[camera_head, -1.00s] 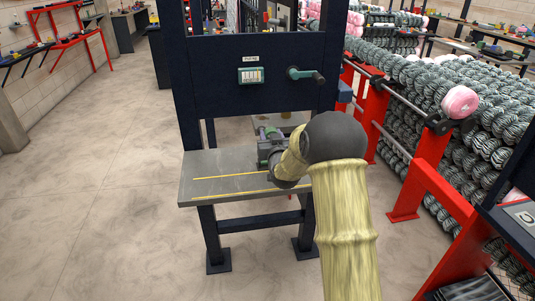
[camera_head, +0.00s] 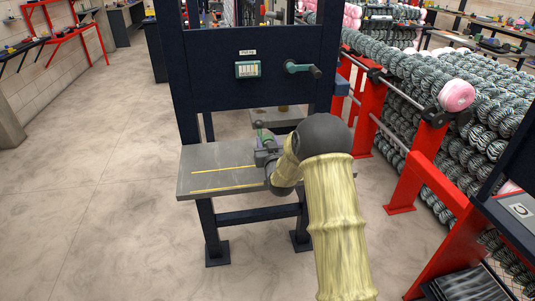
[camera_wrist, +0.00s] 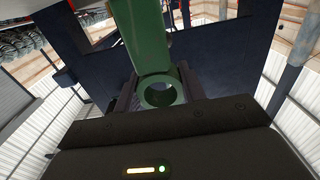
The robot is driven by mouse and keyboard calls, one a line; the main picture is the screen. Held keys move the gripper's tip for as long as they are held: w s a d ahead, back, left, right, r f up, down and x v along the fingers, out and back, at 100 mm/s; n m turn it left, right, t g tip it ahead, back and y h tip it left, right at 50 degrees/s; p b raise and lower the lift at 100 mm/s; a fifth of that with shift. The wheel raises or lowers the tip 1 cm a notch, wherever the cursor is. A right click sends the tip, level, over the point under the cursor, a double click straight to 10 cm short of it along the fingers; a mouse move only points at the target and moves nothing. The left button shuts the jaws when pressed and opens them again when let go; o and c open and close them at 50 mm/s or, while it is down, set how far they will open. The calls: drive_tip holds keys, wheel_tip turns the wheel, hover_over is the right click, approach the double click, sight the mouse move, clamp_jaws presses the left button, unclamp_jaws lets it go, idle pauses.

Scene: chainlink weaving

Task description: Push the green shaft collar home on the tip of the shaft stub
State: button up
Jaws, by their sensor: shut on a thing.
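My gripper (camera_head: 264,152) is low over the grey table of the dark blue frame, seen from behind my arm. In the wrist view its two dark fingers are shut on the green shaft collar (camera_wrist: 160,95), a ring with its round bore facing the camera. A thicker green bar (camera_wrist: 146,35) runs up the picture from just beyond the collar; whether the two touch or are one piece I cannot tell. A little green (camera_head: 259,125) shows above the gripper in the head view.
The table (camera_head: 205,165) has yellow lines and is bare on its left. Red stands (camera_head: 425,160) and coiled wire rolls (camera_head: 490,90) are at the right. The floor at left is clear.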

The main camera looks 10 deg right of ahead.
drive_tip(key=shift+f, duration=2.25)
drive_tip(key=shift+f, duration=0.2)
drive_tip(key=o, duration=1.1)
drive_tip(key=shift+r+p, duration=0.1)
drive_tip(key=shift+p, duration=0.3)
drive_tip(key=shift+s+f, duration=0.25)
drive_tip(key=shift+s, duration=0.05)
drive_tip(key=s+b, duration=0.4)
drive_tip(key=s, duration=1.2)
drive_tip(key=shift+s+d+b, duration=0.15)
drive_tip(key=shift+s+b, duration=0.25)
